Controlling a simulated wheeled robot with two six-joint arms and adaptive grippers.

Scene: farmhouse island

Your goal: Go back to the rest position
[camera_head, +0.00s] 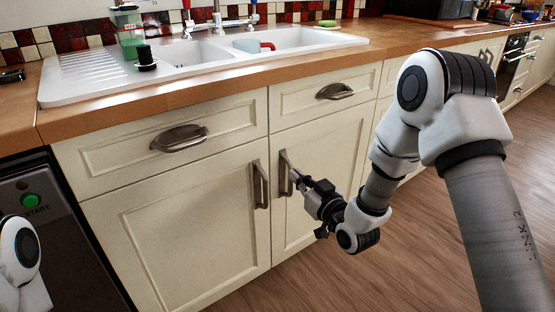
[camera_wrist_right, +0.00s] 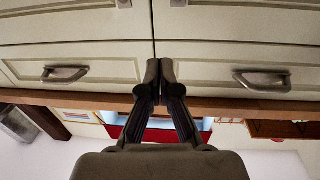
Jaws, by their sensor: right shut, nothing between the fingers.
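My right gripper (camera_head: 297,177) is in front of the lower cabinet doors, its fingers pointing toward them. It also shows in the right wrist view (camera_wrist_right: 160,70), where the two fingers lie together with nothing between them. In the head view its tips overlap the right door's handle (camera_head: 284,172). In the right wrist view the fingers are apart from the door handles at the top edge. My left gripper is out of view; only a part of my left arm shows at the left edge of the head view.
The cabinet has two closed doors and two closed drawers with handles (camera_head: 180,138) (camera_head: 335,91). Above is a wooden counter (camera_head: 225,103) with a white sink (camera_head: 85,92) and a cup (camera_head: 247,46) in it. A dark appliance (camera_head: 65,240) stands at left. Bare wooden floor (camera_head: 400,235) lies right.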

